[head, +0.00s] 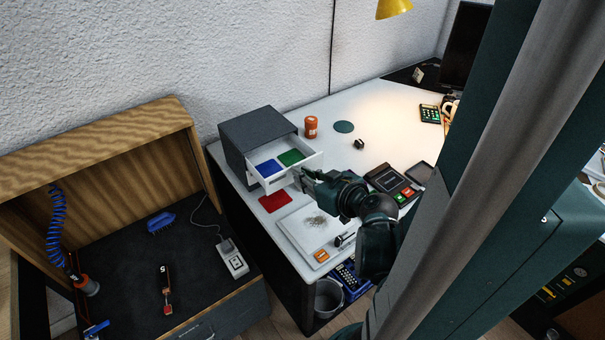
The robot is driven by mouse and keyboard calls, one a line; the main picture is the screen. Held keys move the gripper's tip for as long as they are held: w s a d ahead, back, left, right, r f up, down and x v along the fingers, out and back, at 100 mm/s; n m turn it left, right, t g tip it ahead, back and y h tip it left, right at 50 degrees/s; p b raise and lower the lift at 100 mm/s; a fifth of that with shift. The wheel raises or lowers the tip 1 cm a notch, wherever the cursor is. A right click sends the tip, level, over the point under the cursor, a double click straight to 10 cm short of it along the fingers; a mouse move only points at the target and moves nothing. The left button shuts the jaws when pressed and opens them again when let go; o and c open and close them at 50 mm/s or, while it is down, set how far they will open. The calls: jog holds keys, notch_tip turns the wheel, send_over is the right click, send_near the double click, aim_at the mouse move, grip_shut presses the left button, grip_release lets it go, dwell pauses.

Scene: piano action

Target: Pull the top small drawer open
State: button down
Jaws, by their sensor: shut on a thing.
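The small drawer cabinet (254,135) is a dark grey box at the back left of the white desk. Its top drawer (263,176) is white and stands pulled out toward the right front. A blue item (269,168) and a green item (291,157) lie inside it. My gripper (304,178) is at the drawer's front, shut on it near the front's right part. The exact grip on the handle is too small to see, and the gripper covers part of the drawer front.
A red card (275,200) lies below the drawer. A white tray (296,234), a card terminal (391,184) and an orange jar (311,127) stand on the desk. A wooden workbench (120,150) with a blue brush (161,221) is at the left.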

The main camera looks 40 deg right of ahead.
jog(key=c, duration=2.4)
grip_release()
jog(key=shift+r, duration=0.3)
notch_tip(320, 180, up, 9)
jog(key=shift+r, duration=0.15)
